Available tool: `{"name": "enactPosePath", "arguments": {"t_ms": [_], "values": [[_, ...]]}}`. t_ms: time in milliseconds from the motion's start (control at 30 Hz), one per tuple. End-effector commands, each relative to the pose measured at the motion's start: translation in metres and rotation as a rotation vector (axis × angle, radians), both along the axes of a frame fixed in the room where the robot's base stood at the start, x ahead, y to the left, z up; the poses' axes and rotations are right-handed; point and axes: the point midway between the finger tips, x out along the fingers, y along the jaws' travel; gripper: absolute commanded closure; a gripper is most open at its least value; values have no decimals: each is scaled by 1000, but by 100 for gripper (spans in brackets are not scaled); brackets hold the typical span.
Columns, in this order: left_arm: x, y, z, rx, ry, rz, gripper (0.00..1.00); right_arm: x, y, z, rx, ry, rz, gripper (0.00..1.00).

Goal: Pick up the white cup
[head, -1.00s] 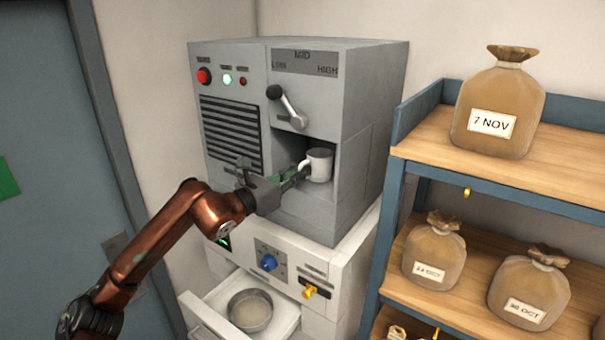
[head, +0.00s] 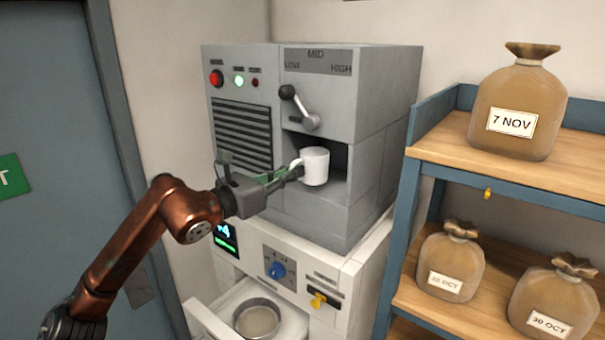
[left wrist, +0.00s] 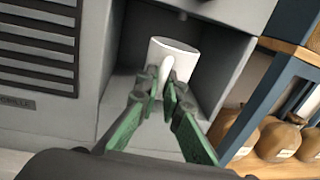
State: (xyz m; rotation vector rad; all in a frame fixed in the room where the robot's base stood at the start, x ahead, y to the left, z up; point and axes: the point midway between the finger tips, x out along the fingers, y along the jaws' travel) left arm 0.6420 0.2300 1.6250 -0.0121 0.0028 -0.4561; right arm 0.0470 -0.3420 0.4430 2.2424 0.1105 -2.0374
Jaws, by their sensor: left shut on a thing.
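The white cup (head: 315,166) is at the opening of the grey machine's recess, upright or nearly so, with its handle toward my gripper. My left gripper (head: 297,172) is shut on the cup's handle, reaching in from the left. In the left wrist view, the cup (left wrist: 173,62) is in front of the recess and the green-sided fingers of the left gripper (left wrist: 168,88) close around its handle. Whether the cup's base touches the recess floor is hard to tell. My right gripper is not in view.
The grey machine (head: 240,200) has a lever (head: 300,108) just above the cup. Below, an open white drawer (head: 215,318) holds a round metal pan (head: 257,318). A shelf (head: 440,150) with several labelled brown bags (head: 515,100) stands close on the right.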

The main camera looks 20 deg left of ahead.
Motion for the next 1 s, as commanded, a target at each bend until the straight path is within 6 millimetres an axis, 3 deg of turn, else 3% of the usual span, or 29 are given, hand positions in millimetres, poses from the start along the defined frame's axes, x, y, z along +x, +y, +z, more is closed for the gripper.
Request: {"name": "enactPosePath", "arguments": {"t_ms": [600,1000], "values": [[-68,34,-2,0,-1,2,100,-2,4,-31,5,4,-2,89],[-93,46,-1,1,0,2,100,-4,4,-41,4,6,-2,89]]}}
